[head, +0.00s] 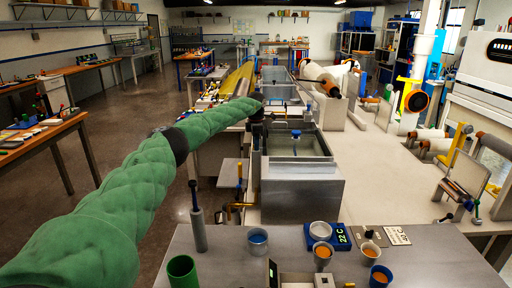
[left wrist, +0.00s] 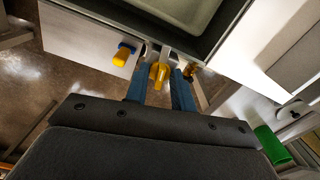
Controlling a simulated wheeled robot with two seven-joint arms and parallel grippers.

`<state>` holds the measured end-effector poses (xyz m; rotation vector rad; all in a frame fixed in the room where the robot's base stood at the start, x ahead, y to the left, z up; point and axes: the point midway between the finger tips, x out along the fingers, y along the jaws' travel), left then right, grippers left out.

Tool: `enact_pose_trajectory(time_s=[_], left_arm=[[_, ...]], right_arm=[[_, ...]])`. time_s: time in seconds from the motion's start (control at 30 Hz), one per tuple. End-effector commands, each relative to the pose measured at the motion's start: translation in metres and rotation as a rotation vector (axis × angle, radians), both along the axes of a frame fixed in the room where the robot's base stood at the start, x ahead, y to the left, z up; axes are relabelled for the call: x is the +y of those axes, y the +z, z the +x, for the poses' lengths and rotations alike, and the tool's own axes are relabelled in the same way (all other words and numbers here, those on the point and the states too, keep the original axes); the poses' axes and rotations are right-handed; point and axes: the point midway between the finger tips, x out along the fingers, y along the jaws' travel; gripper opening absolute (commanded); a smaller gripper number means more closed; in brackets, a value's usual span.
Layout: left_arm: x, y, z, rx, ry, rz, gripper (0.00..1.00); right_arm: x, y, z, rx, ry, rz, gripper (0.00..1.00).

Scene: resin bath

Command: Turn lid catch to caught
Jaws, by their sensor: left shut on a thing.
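The resin bath (head: 295,182) is a grey metal tank with an open top in the head view; its rim and pale inside also show at the top of the left wrist view (left wrist: 188,12). My left gripper (head: 257,116) is at the bath's left side. In the left wrist view, the blue fingers of my left gripper (left wrist: 161,86) are shut around a yellow handle (left wrist: 157,74) on a grey mount at the bath wall. It looks like the lid catch; its exact setting I cannot tell. My right gripper is not in view.
A second yellow handle with a blue part (left wrist: 123,54) sticks out from the bath wall. Floor shows left of the bath.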

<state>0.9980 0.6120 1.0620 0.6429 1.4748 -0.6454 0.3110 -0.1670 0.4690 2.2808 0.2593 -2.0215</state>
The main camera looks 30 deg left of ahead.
Motion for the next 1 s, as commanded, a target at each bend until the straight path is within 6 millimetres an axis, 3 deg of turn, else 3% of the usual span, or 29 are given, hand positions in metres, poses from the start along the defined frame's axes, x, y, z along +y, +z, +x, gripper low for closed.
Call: enact_pose_trajectory(time_s=[0.3, 0.87, 0.9, 1.0], left_arm=[[0.002, 0.003, 0.000, -0.004, -0.125, 0.001, 0.02], [0.003, 0.004, 0.001, -0.007, -0.154, 0.002, 0.02], [0.003, 0.004, 0.001, -0.007, -0.154, 0.002, 0.29], [0.003, 0.004, 0.000, -0.005, -0.154, 0.002, 0.30]], right_arm=[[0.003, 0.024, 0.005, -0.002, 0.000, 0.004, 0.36], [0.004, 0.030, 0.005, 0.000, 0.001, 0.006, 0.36], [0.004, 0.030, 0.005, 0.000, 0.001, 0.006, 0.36], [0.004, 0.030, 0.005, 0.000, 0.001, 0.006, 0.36]])
